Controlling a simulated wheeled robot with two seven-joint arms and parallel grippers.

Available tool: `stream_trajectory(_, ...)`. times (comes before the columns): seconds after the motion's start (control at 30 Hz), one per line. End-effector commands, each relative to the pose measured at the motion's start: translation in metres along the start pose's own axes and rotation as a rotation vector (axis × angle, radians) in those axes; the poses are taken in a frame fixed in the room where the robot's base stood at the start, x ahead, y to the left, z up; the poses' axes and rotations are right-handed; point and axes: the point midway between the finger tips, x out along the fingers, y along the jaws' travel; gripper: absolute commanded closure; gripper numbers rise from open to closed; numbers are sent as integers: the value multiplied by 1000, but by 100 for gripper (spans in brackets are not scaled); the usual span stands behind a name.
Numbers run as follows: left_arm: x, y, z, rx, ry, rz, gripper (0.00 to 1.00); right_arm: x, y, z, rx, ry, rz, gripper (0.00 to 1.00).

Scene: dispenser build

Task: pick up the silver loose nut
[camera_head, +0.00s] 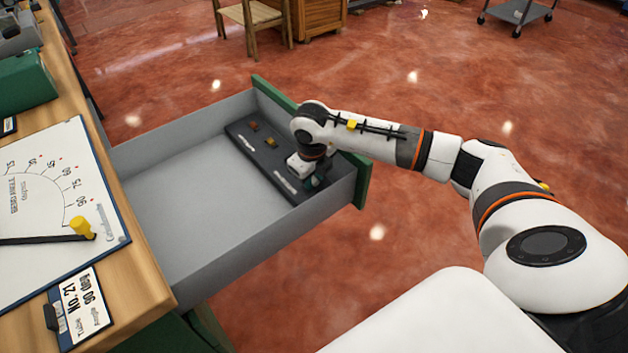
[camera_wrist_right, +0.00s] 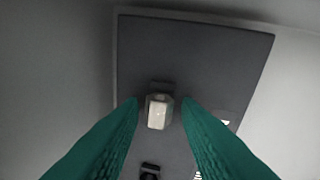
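The silver loose nut (camera_wrist_right: 159,111) sits on the dark grey tray (camera_wrist_right: 235,55) in the right wrist view. My right gripper (camera_wrist_right: 160,103) is open, with its green fingers on either side of the nut and a gap showing to each. How far the fingertips are above the tray is hard to tell. In the head view my right gripper (camera_head: 316,182) is down at the near right end of the tray (camera_head: 239,129) inside the open drawer, and it hides the nut there. My left gripper is not in view.
The grey drawer (camera_head: 205,205) has raised walls and a green front (camera_head: 362,183) close to my right arm. A reddish piece (camera_head: 253,126) and a brass-coloured piece (camera_head: 271,142) lie further along the tray. The rest of the drawer floor is empty. A wooden bench (camera_head: 125,262) stands left.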

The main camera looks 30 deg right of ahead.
Motion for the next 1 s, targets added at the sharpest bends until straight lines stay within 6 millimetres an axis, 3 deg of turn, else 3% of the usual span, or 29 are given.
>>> stream_trajectory(0.07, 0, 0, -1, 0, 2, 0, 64, 0, 0, 0, 0, 0, 0, 73)
stream_trajectory(0.23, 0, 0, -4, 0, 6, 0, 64, 0, 0, 0, 0, 0, 0, 100)
stream_trajectory(0.8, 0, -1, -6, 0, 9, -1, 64, -2, 0, 0, 0, 0, 0, 100)
stream_trajectory(1.0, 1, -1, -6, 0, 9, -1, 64, -27, 5, -4, 2, 5, 1, 100)
